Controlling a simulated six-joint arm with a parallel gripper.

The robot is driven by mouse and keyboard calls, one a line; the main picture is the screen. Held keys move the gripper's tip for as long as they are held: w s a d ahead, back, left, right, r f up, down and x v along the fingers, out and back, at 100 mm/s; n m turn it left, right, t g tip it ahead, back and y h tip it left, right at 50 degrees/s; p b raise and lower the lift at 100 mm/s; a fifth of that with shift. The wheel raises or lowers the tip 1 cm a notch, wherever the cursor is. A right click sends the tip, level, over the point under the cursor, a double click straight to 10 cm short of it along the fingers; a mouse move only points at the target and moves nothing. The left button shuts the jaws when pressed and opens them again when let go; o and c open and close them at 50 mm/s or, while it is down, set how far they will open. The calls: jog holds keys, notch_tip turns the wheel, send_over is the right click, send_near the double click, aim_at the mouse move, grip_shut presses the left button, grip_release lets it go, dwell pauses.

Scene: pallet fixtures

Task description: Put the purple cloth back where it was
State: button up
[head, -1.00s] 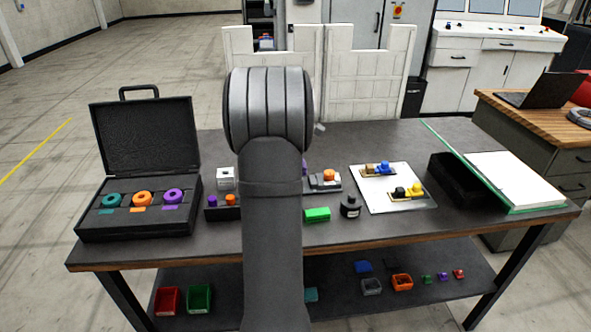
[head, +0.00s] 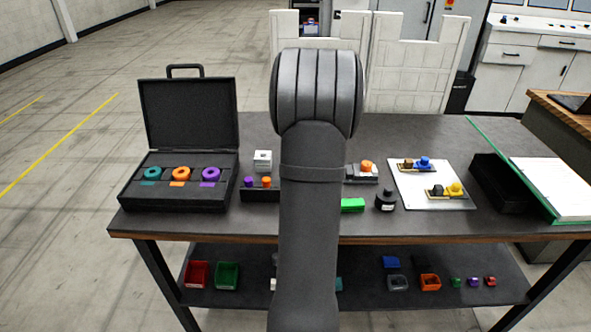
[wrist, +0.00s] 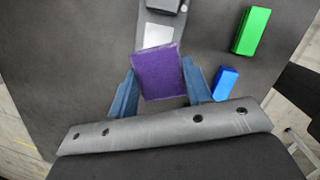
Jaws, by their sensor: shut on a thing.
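The purple cloth (wrist: 158,72) shows in the wrist view as a flat purple square. My gripper (wrist: 160,75) is shut on it, with a blue finger at its left and right sides. A grey fixture with a pale patch (wrist: 159,38) lies just beyond the cloth's far edge. I cannot tell whether the cloth touches the surface below. In the head view my own arm hides the gripper and the cloth.
A green block (wrist: 252,30) and a blue block (wrist: 225,84) lie right of the gripper. The head view shows an open black case (head: 188,115) at left, a black bottle (head: 386,201), a white board (head: 425,204) and a black tray (head: 497,185) at right.

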jog(key=n, duration=0.1)
jog(key=a+n, duration=0.1)
jog(key=r+n, duration=0.1)
jog(key=shift+w+a+n+y, duration=0.2)
jog(key=shift+w+n+y, duration=0.05)
jog(key=shift+n+y, duration=0.05)
jog(key=shift+w+a, duration=0.1)
jog(key=shift+a, duration=0.1)
jog(key=w+a+f, duration=0.1)
jog(key=a+f, duration=0.1)
jog(key=a, duration=0.1)
jog(key=w+a+f, duration=0.2)
jog(key=a, duration=0.1)
jog(key=w+a+f, duration=0.2)
jog(key=a+f, duration=0.1)
jog(key=a, duration=0.1)
jog(key=shift+w, duration=0.2)
jog(key=shift+s+a+x, duration=0.15)
jog(key=shift+s+x, duration=0.05)
jog(key=shift+x, duration=0.75)
jog(key=shift+s+a+x, duration=0.1)
jog(key=shift+s+x, duration=0.05)
jog(key=shift+x, duration=0.85)
jog(key=shift+f, duration=0.15)
jog(key=o, duration=1)
jog(key=shift+c, duration=0.2)
jog(key=v, duration=1.2)
